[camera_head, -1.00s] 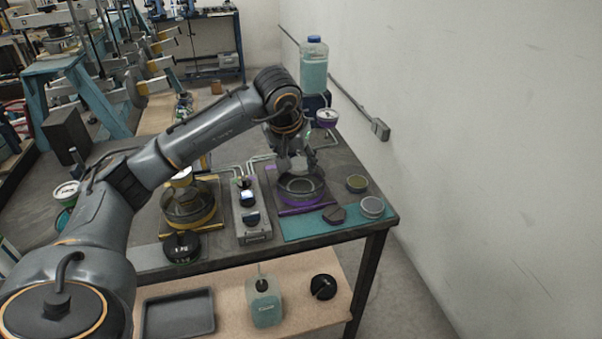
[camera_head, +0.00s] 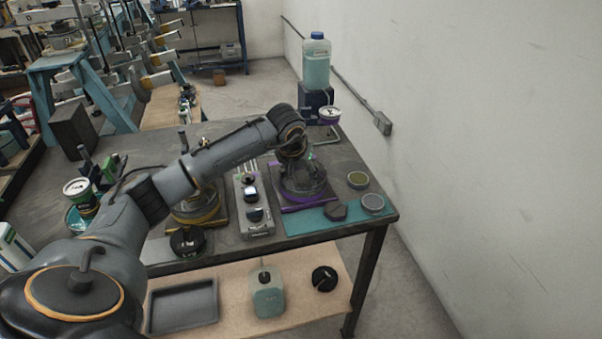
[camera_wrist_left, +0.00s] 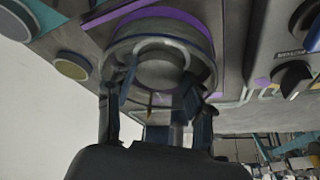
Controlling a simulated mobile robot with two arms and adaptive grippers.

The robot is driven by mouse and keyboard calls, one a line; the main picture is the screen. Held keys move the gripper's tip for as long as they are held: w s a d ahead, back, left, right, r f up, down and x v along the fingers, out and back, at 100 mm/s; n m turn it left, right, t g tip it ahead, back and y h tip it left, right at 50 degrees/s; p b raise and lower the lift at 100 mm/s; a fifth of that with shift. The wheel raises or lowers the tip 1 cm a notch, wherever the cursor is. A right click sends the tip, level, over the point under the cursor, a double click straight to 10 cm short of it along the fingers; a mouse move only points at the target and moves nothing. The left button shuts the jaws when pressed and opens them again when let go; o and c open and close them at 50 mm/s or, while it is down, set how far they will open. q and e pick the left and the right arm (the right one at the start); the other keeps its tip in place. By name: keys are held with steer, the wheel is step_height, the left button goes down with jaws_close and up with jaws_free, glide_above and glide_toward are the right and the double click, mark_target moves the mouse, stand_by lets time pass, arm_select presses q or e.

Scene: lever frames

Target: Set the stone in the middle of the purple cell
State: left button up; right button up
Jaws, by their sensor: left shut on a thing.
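The purple cell (camera_head: 307,205) is a round vessel with a purple ring on a purple-edged base, at the right of the dark table. It also shows at the top of the left wrist view (camera_wrist_left: 205,38). My left gripper (camera_wrist_left: 160,84) is at the cell, its fingers shut on a round grey piece (camera_wrist_left: 160,68), seemingly the stone, which appears inside the cell's rim. Whether it touches the floor or is centred cannot be told. My right gripper is not in view.
A control box (camera_head: 255,227) stands left of the cell, then a yellow-ringed vessel (camera_head: 196,216). A blue-capped jug (camera_head: 316,65) stands behind.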

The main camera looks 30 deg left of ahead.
arm_select(q)
steer(key=shift+f+b, duration=0.5)
steer(key=shift+f, duration=0.15)
steer(key=o, duration=0.9)
steer(key=shift+r, duration=0.1)
steer(key=shift+r+p, duration=0.35)
steer(key=shift+p, duration=0.05)
steer(key=shift+r+p, duration=0.6)
steer(key=b+v, duration=0.2)
steer(key=v, duration=0.9)
steer(key=shift+s+r+b, duration=0.1)
steer(key=shift+s+b, duration=0.1)
steer(key=shift+b, duration=0.1)
